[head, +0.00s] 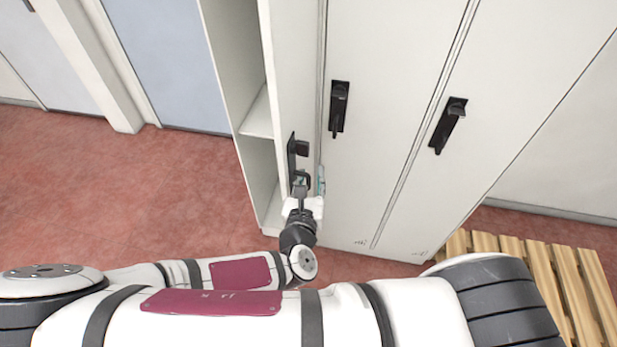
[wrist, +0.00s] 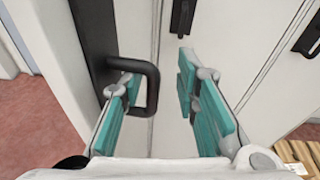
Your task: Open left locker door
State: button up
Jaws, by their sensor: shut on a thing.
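The left locker door (head: 297,60) stands open, seen at a steep slant, with the locker's inside showing to its left. Its black handle (head: 299,150) is near the door's free edge, and the handle's loop also shows in the wrist view (wrist: 153,90). My gripper (head: 309,184) is at the lower part of this handle and shut on it. In the wrist view, the teal-padded fingers of my gripper (wrist: 162,88) stand on either side of the handle's outer bar. The exact contact of the right finger is hard to see.
A shelf (head: 257,115) shows inside the open locker. The middle locker door (head: 385,130) and right locker door (head: 510,90) are closed, with black handles. A slatted wooden bench (head: 585,275) is at the lower right. Red floor (head: 130,190) is clear on the left.

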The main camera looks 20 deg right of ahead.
jog(key=r+t, duration=0.1)
jog(key=r, duration=0.3)
jog(key=r+t, duration=0.1)
jog(key=r, duration=0.4)
jog(key=shift+w, duration=0.2)
jog(key=s+d+f+m+g+h, duration=0.1)
jog(key=s+d+f+g, duration=0.2)
jog(key=f, duration=0.5)
jog(key=s+d+p, duration=0.3)
jog(key=s+p, duration=0.1)
jog(key=s, duration=0.3)
jog(key=s+d+p, duration=0.3)
jog(key=s+d, duration=0.1)
jog(key=s, duration=0.3)
jog(key=shift+f+g+p, duration=0.15)
jog(key=shift+g+p, duration=0.2)
jog(key=shift+g, duration=0.05)
jog(key=shift+c, duration=0.3)
